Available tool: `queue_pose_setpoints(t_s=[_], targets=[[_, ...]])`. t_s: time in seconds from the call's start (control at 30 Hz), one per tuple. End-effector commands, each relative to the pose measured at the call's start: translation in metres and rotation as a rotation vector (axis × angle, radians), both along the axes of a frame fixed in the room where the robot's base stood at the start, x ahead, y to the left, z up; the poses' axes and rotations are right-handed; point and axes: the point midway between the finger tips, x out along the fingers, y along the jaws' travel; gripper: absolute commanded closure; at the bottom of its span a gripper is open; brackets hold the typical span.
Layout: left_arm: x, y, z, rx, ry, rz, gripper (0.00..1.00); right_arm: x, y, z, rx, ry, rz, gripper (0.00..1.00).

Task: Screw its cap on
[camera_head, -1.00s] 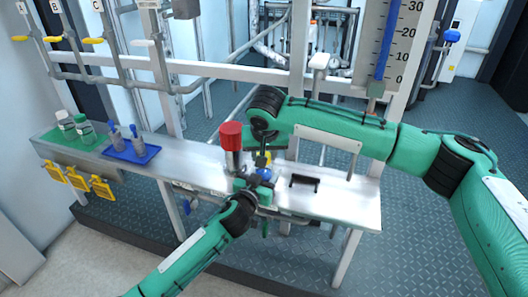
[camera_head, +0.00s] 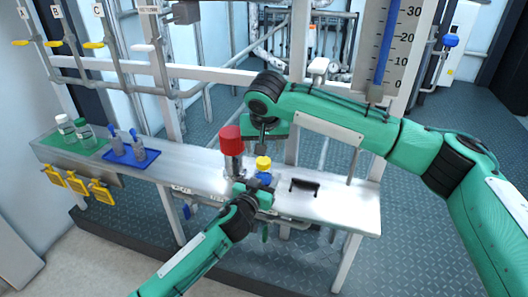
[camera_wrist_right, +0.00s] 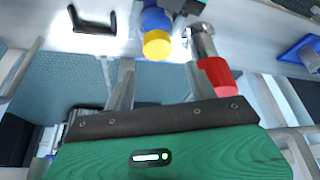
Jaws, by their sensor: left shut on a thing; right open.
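A blue bottle (camera_head: 264,178) stands upright at the front of the metal bench, with a yellow cap (camera_head: 263,163) sitting on its top. The cap (camera_wrist_right: 157,45) and the blue body (camera_wrist_right: 155,19) also show in the right wrist view. I cannot tell how tightly the cap is seated. My left gripper (camera_head: 257,190) is shut on the bottle's body from the front and hides its lower part. My right gripper (camera_head: 263,141) is open, above and behind the cap and apart from it; its fingertips are hard to make out.
A red-topped metal cylinder (camera_head: 231,148) stands just left of the bottle. A black bracket (camera_head: 304,187) is on the right. Bare bench (camera_head: 190,163) lies between.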

Motion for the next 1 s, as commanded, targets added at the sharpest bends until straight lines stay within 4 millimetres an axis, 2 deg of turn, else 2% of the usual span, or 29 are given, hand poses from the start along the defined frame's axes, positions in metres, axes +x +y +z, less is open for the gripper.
queue_pose_setpoints(t_s=[0.13, 0.27, 0.3, 0.67, 1.0], targets=[[0.0, 0.0, 0.001, 0.0, -0.001, 0.0, 1.0, 0.0, 0.0, -0.001, 0.0, 0.0, 0.0, 0.43], [0.0, 0.0, 0.001, 0.0, -0.001, 0.0, 1.0, 0.0, 0.0, -0.001, -0.001, 0.0, 0.0, 0.19], [0.0, 0.0, 0.001, 0.0, -0.001, 0.0, 1.0, 0.0, 0.0, -0.001, -0.001, 0.0, 0.0, 0.17], [0.0, 0.0, 0.001, 0.0, -0.001, 0.0, 1.0, -0.002, 0.0, 0.005, 0.0, 0.0, 0.0, 0.17], [0.0, 0.0, 0.001, 0.0, -0.001, 0.0, 1.0, -0.021, -0.002, 0.051, 0.001, -0.002, -0.001, 0.17]])
